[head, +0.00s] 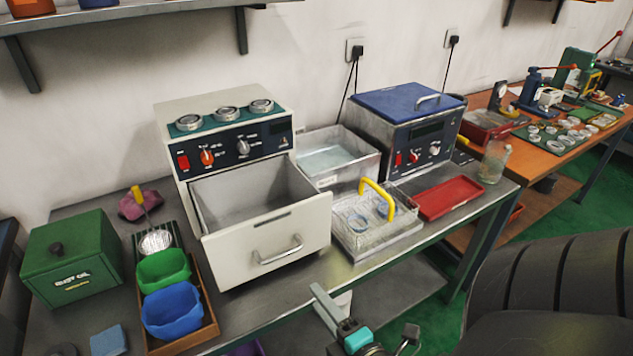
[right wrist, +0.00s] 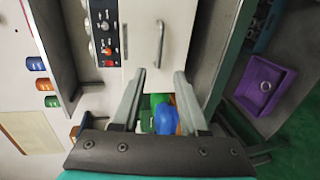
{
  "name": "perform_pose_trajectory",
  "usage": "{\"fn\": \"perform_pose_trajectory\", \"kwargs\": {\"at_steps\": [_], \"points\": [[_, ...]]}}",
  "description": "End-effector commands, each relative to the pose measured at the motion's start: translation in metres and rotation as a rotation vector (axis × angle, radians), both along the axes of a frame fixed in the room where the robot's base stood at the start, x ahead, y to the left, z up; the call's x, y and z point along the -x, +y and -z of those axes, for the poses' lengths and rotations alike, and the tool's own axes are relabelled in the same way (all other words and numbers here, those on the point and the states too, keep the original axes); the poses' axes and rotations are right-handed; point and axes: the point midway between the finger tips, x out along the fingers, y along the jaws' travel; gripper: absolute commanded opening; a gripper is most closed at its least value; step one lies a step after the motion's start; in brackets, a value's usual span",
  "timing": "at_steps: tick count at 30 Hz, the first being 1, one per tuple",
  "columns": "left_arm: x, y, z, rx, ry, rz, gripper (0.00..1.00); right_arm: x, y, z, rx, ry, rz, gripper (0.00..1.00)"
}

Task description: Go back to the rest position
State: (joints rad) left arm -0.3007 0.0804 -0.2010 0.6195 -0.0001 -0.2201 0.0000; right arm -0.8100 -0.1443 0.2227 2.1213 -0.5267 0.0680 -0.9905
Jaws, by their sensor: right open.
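My right gripper (head: 340,318) is low in the head view, in front of the bench edge and below the open drawer. In the right wrist view its two fingers (right wrist: 160,80) stand apart with nothing between their tips. The white machine's drawer (head: 265,240) is pulled out and looks empty inside; its front with the handle also shows in the right wrist view (right wrist: 145,35), beyond the fingertips. My left gripper is in neither view.
A wire basket (head: 378,222) with a yellow handle and a red tray (head: 449,198) stand to the right. A black chair (head: 560,275) is at lower right.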

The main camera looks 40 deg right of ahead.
Motion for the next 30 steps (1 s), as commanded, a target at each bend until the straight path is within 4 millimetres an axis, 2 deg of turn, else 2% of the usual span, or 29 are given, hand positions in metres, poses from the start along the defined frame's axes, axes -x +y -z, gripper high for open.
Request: {"fn": "perform_pose_trajectory", "kwargs": {"at_steps": [9, 11, 13, 17, 22, 26, 30], "points": [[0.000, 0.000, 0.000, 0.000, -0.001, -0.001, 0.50, 0.000, 0.001, 0.003, -0.008, 0.004, 0.000, 0.43], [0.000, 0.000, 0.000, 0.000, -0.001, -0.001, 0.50, 0.000, 0.002, 0.012, -0.034, 0.016, 0.002, 0.43], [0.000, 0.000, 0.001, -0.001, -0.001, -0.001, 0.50, 0.000, 0.008, 0.031, -0.092, 0.041, 0.006, 0.43], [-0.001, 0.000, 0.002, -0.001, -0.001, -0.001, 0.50, 0.004, 0.026, 0.091, -0.277, 0.128, 0.029, 0.43], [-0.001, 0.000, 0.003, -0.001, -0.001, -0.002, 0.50, 0.021, 0.056, 0.178, -0.541, 0.280, 0.094, 0.43], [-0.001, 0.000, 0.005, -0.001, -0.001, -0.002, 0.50, 0.045, 0.077, 0.237, -0.710, 0.408, 0.172, 0.43], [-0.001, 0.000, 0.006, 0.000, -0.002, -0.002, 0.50, 0.079, 0.093, 0.294, -0.858, 0.551, 0.284, 0.43]]}}
